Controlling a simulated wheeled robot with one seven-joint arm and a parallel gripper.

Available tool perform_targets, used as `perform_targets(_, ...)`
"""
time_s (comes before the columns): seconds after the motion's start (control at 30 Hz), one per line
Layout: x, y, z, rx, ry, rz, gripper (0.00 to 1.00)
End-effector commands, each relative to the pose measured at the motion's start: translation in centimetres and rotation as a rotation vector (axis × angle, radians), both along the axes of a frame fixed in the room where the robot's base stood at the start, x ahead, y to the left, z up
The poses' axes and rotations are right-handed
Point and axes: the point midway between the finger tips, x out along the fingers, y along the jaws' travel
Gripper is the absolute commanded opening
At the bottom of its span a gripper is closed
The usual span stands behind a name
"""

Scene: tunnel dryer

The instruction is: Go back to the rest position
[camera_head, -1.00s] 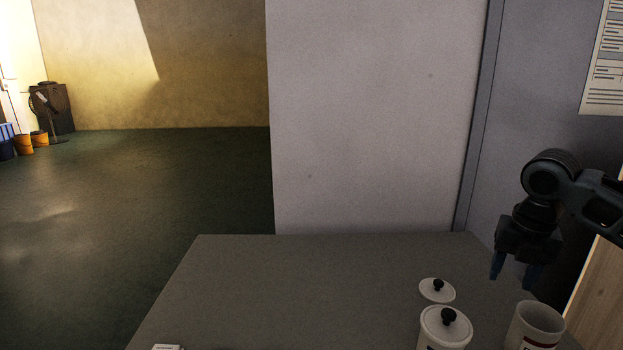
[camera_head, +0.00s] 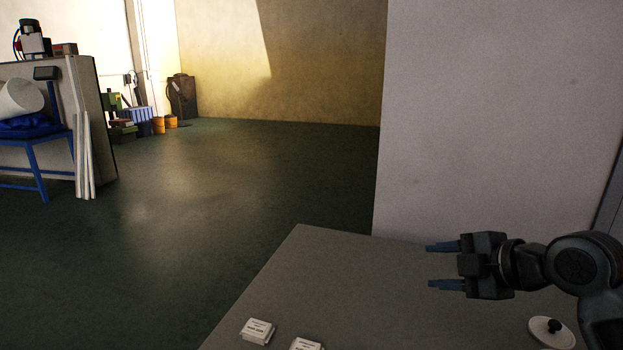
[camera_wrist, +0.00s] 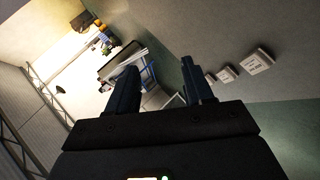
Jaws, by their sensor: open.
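My gripper (camera_head: 443,268) is open and empty in the head view, with its two blue-grey fingers apart and pointing left. It hangs above the right part of the grey table (camera_head: 330,270). In the wrist view my gripper (camera_wrist: 160,85) shows its two fingers spread with nothing between them.
A white lid with a black knob (camera_head: 538,331) lies on the table at the lower right, partly behind my arm. Small white labelled boxes (camera_head: 257,330) sit near the table's front. A pale wall (camera_head: 490,120) stands behind. A blue stand (camera_head: 35,155) and open floor (camera_head: 210,190) are left.

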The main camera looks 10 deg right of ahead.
Motion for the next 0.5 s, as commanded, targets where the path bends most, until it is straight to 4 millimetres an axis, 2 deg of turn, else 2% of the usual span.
perform_targets(0.03,0.4,2.3,0.2,0.088,-0.035,-0.026,0.51)
perform_targets(0.2,0.5,7.3,0.8,0.362,-0.119,-0.145,0.51)
perform_targets(0.37,-0.8,10.8,0.2,0.603,-0.155,-0.267,0.51)
perform_targets(0.5,-3.1,13.1,-1.2,0.791,-0.161,-0.38,0.51)
